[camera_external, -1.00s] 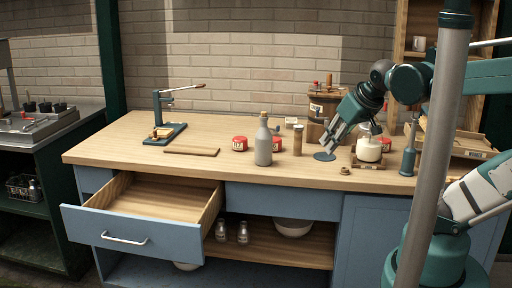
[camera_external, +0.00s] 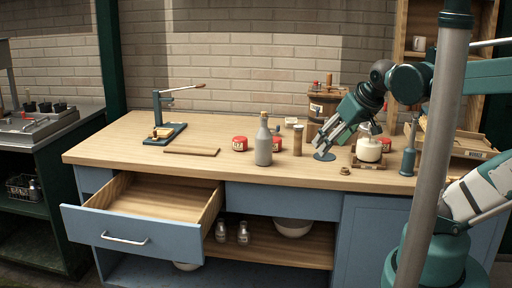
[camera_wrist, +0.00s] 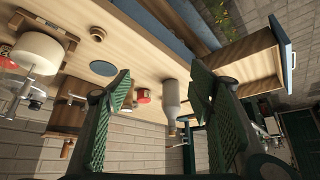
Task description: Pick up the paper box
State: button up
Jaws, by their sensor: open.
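A small pale box (camera_external: 291,122) with a label sits at the back of the wooden worktop, left of the round wooden stand; it may be the paper box, but it is too small to tell. My gripper (camera_external: 326,145) is above the right half of the worktop, over a dark round disc (camera_external: 324,156), to the right of and nearer than the pale box. In the wrist view my gripper (camera_wrist: 163,92) has its two green ribbed fingers wide apart with nothing held between them. I cannot make out the pale box in the wrist view.
A grey bottle (camera_external: 263,148), red cans (camera_external: 240,143) and a brown cylinder (camera_external: 298,140) stand left of my gripper. The drawer (camera_external: 132,238) is pulled out. The worktop's left middle is mostly clear.

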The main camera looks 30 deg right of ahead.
jog(key=shift+r, duration=0.1)
jog(key=w+d+r+m+g+p, duration=0.15)
jog(key=w+r, duration=0.25)
jog(key=w, duration=0.4)
jog(key=w+d+r+p, duration=0.2)
jog(key=w+d+r, duration=0.15)
jog(key=w, duration=0.35)
jog(key=w+d+r+m+g+p, duration=0.1)
jog(key=w+d+r+p, duration=0.1)
jog(key=w+r, duration=0.45)
jog(key=w+d+f+m+g+p, duration=0.15)
jog(key=w+d, duration=0.25)
jog(key=w, duration=0.5)
jog(key=w+d+f+p, duration=0.2)
jog(key=w+d+p, duration=0.15)
jog(key=w, duration=0.55)
jog(key=w+d+f+m+g+p, duration=0.3)
jog(key=w+d+f+p, duration=0.2)
jog(key=w+d+f, duration=1.1)
jog(key=shift+w+f, duration=0.7)
jog(key=shift+w, duration=0.2)
jog(key=shift+f, duration=0.1)
